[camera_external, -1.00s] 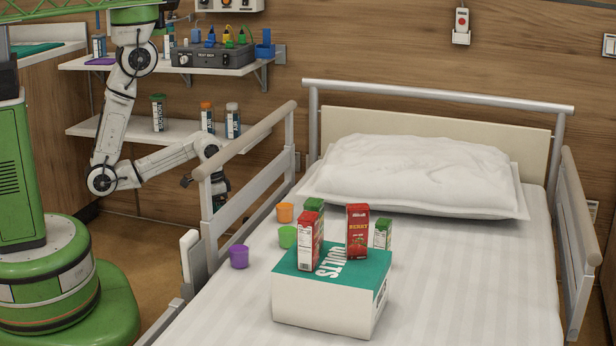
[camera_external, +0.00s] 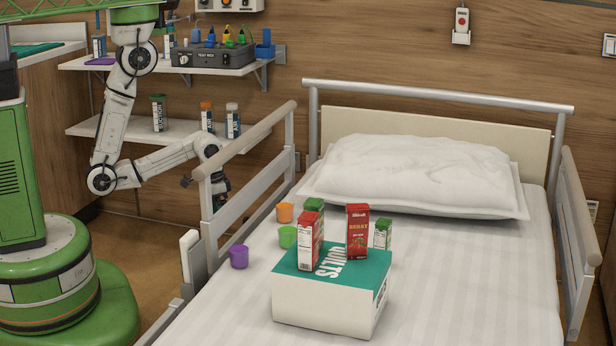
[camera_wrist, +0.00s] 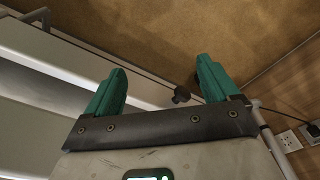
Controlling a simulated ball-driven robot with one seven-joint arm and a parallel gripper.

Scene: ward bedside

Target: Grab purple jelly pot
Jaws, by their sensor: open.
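The purple jelly pot (camera_external: 239,256) stands upright on the bed's left edge, left of the quilts box. It is not in the wrist view. My gripper (camera_wrist: 160,90) shows two green fingers spread apart with nothing between them. In the external view my gripper (camera_external: 220,196) is mostly hidden behind the bed's left side rail, low beside the bed. It is apart from the pot, farther back and to its left.
The bed's left rail (camera_external: 245,172) stands between my gripper and the mattress. A green pot (camera_external: 288,236) and an orange pot (camera_external: 284,212) stand behind the purple one. The quilts box (camera_external: 318,303) and several juice cartons are to the right. Shelves hang behind my arm.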

